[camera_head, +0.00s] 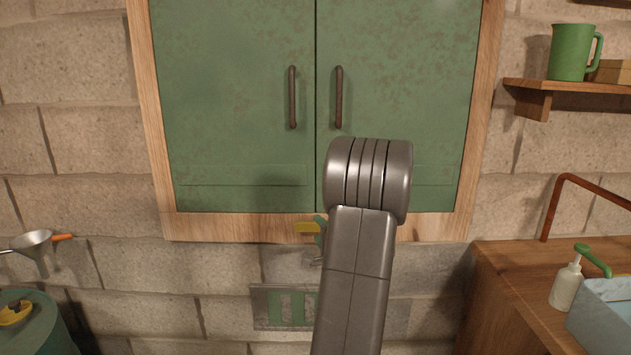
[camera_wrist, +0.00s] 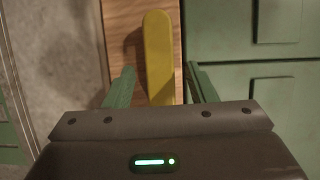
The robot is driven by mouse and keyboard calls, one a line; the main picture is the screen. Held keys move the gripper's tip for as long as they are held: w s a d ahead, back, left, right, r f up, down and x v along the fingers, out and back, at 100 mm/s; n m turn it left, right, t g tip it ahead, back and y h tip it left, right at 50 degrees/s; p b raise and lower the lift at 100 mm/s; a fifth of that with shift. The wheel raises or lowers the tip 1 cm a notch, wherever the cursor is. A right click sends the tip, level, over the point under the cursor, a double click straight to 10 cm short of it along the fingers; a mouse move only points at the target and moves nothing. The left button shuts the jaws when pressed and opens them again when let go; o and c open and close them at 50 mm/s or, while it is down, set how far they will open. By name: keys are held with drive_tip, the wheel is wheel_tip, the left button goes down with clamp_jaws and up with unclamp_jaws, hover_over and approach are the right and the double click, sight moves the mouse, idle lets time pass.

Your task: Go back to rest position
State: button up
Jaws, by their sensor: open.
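My gripper (camera_wrist: 160,67) is open, with its two green fingers apart in the wrist view. A yellow bar-shaped piece (camera_wrist: 158,50) with a rounded end shows between and beyond the fingers, in front of a wooden strip. I cannot tell whether the fingers touch it. My arm rises in front of the green double-door cabinet (camera_head: 235,95) and hides most of the gripper there.
The closed cabinet has two dark handles. At right are a shelf (camera_head: 590,87) with a green jug (camera_head: 571,52), and a wooden counter (camera_head: 500,254) with a pump bottle (camera_head: 566,287) and blue-grey bin (camera_head: 603,318).

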drive_tip(key=shift+x, duration=0.85)
drive_tip(key=shift+s, duration=0.1)
drive_tip(key=shift+s+d, duration=0.1)
drive_tip(key=b+v, duration=0.2)
drive_tip(key=v, duration=1.1)
drive_tip(key=p+x, duration=0.2)
drive_tip(key=x, duration=1.1)
drive_tip(key=shift+w+r+p, duration=0.1)
drive_tip(key=shift+w+p, duration=0.1)
drive_tip(key=shift+p, duration=0.1)
drive_tip(key=shift+s+r+m+p, duration=0.1)
drive_tip(key=shift+m+p, duration=0.2)
drive_tip(key=shift+p, duration=1.65)
drive_tip(key=shift+m+t+p, duration=0.3)
drive_tip(key=shift+m+p, duration=0.1)
drive_tip(key=shift+p, duration=0.4)
